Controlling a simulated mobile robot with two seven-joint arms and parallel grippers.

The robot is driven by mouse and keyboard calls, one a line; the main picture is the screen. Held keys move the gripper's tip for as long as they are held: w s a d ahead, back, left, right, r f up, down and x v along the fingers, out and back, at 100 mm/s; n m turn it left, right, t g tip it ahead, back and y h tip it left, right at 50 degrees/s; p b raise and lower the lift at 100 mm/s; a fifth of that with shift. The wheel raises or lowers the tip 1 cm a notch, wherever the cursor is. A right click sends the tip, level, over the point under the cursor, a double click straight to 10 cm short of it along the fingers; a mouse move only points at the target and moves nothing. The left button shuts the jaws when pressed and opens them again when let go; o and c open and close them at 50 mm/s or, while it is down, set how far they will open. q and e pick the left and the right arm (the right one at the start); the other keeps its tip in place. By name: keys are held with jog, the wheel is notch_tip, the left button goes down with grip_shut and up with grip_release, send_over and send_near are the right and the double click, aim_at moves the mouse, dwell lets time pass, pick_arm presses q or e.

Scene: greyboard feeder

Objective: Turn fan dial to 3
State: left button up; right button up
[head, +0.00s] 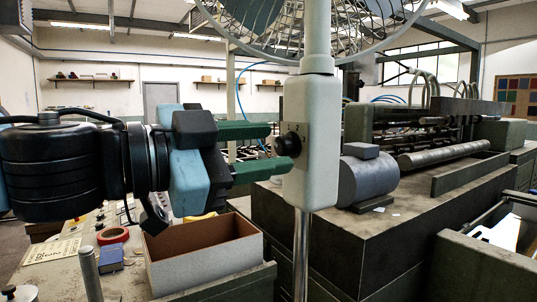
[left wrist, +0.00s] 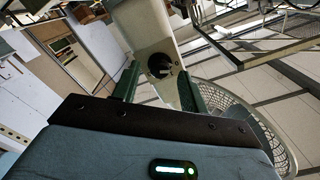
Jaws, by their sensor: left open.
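The fan's grey-white control box (head: 316,140) stands on a metal pole in the middle of the head view. Its black dial (head: 289,144) sticks out of the left face. The dial (left wrist: 160,65) also shows face-on in the left wrist view, with small marks beside it too small to read. My left gripper (head: 280,147) comes in from the left, with its green fingers pointing at that face. The fingers are apart and empty, one on each side of the dial. I cannot tell whether they touch it. My right gripper is not in view.
The fan's wire cage (head: 375,28) is above the box. A dark machine bench with a grey motor (head: 375,178) stands close behind on the right.

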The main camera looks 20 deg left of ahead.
pick_arm(q)
jog(key=shift+w+d, duration=0.35)
jog(key=shift+w, duration=0.1)
jog(key=shift+c, duration=0.4)
grip_shut()
